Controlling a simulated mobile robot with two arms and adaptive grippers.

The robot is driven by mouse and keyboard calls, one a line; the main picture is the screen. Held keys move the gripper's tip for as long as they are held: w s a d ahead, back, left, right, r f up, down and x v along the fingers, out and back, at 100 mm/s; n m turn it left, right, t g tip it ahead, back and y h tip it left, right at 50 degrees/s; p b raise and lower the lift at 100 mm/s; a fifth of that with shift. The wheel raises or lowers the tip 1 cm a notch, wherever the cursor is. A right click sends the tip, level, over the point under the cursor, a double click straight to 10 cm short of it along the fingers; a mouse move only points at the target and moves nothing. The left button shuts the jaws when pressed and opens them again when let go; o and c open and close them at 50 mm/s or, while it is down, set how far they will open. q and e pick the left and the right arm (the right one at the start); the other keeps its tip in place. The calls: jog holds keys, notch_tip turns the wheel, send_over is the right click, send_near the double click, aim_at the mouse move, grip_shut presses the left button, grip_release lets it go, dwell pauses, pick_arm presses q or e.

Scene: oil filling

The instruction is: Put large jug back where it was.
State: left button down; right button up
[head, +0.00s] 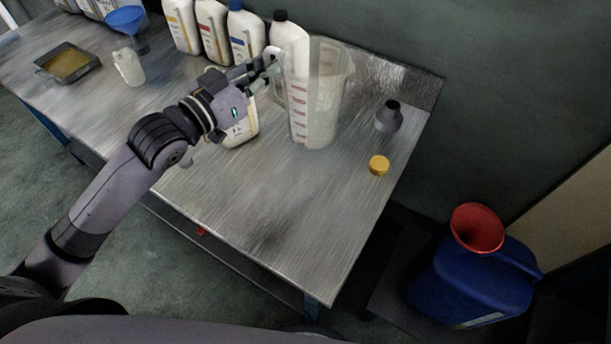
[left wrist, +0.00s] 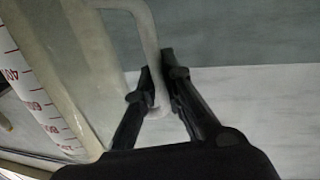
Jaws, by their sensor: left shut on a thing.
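The large jug (head: 318,95) is clear plastic with red scale marks and stands upright over the right half of the metal table in the head view. I cannot tell whether its base touches the table. My left gripper (head: 268,68) is shut on the jug's handle, on the jug's left side. In the left wrist view, the fingers (left wrist: 160,92) close around the handle (left wrist: 152,50), and the jug's wall with its red scale (left wrist: 40,100) is at the left. My right gripper is not in view.
Several white bottles (head: 213,32) line the back of the metal table (head: 265,225). One bottle stands behind my left gripper. A blue canister (head: 470,285) with a red funnel (head: 478,228) stands off the table. The front table is clear.

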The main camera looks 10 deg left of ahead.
pick_arm(q)
notch_tip(320, 180, down, 20)
jog(key=shift+r, duration=0.15)
dwell(0.4)
jog(key=c, duration=2.2)
grip_release()
jog(key=o, duration=0.4)
jog(key=shift+o, duration=0.5)
jog(key=shift+s+a, duration=0.1)
jog(key=b+v, duration=0.1)
jog(key=v, duration=1)
jog(key=shift+s, duration=0.35)
